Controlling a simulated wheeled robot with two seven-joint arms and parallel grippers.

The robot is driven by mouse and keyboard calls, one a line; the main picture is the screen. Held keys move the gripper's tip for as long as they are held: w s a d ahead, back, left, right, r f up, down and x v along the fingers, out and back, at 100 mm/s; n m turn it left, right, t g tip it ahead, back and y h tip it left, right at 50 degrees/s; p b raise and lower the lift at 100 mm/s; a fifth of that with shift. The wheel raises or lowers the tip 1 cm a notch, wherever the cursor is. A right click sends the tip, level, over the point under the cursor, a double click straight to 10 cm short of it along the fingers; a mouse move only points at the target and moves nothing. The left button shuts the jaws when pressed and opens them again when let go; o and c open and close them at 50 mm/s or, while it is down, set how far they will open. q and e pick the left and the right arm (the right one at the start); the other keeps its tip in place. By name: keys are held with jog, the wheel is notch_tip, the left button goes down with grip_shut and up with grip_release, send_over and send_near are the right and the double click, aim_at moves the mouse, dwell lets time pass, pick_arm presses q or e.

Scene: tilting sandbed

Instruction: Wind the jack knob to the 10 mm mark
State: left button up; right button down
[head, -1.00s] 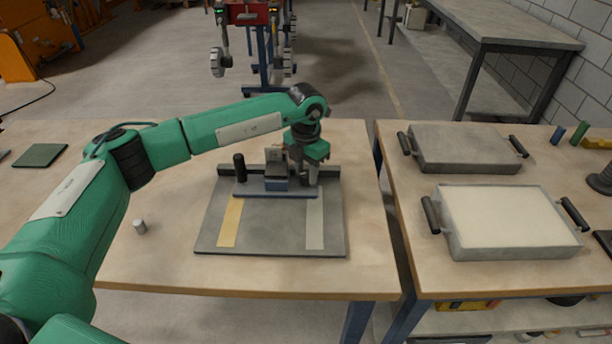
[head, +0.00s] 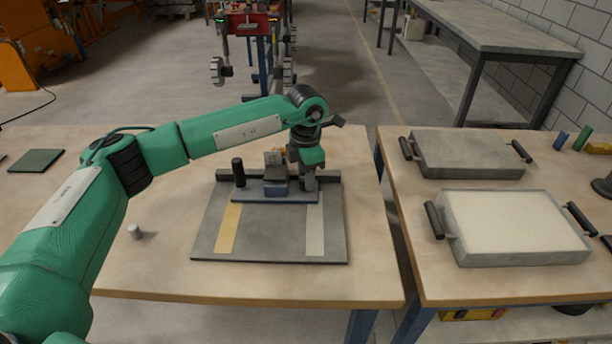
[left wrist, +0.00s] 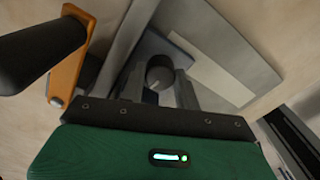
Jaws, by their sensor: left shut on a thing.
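In the head view the gripper hides the knob. The sandbed's flat grey plate (head: 270,240) carries a yellow strip (head: 229,228) and a pale strip (head: 315,230). A small block with an upright plate (head: 273,158) stands left of the gripper; no mark is readable. My right gripper is not in view.
A black upright post (head: 239,172) stands at the bar's left end. A small grey cylinder (head: 135,232) and a green pad (head: 37,160) are on the table at left. Two handled trays, one grey (head: 467,153) and one pale-filled (head: 515,228), are on the right table.

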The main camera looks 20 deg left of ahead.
pick_arm(q)
jog(key=o, duration=1)
jog(key=shift+r, duration=0.1)
notch_tip(320, 180, up, 14)
jog(key=shift+f, duration=0.15)
